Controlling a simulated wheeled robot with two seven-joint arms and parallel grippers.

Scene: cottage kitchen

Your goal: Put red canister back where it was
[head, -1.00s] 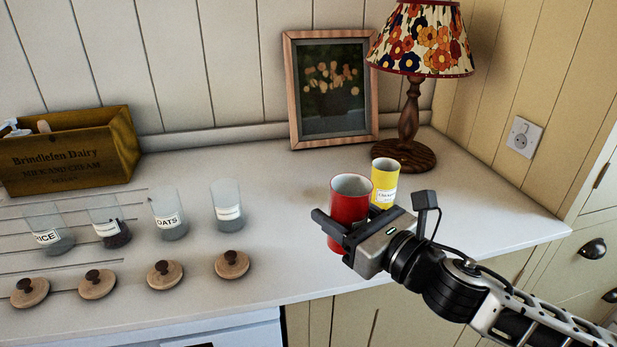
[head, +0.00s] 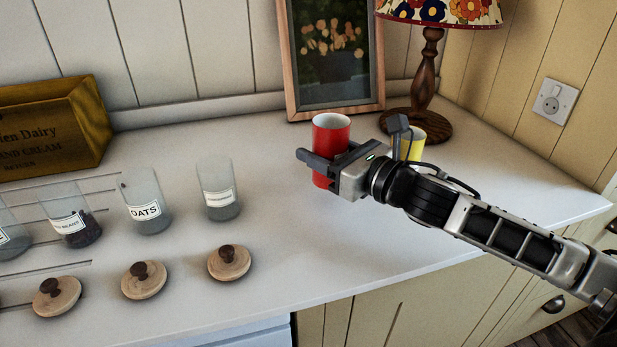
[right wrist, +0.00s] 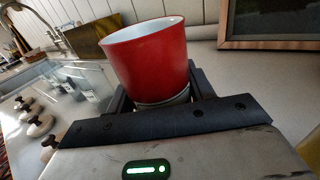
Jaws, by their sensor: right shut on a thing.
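The red canister (head: 331,133) is upright and open at the top, with a pale inside. My right gripper (head: 326,167) is shut around its lower part, coming in from the right. In the right wrist view the canister (right wrist: 150,62) rises between the fingers. I cannot tell whether its base touches the counter. The yellow canister (head: 416,143) stands to the right, partly hidden behind my right gripper and wrist. My left gripper is not in view.
Several glass jars (head: 219,193) and wooden lids (head: 229,263) stand left on the white counter (head: 270,175). A wooden crate (head: 55,130), a framed picture (head: 333,60) and a lamp (head: 427,75) are at the back. The counter between jars and canister is clear.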

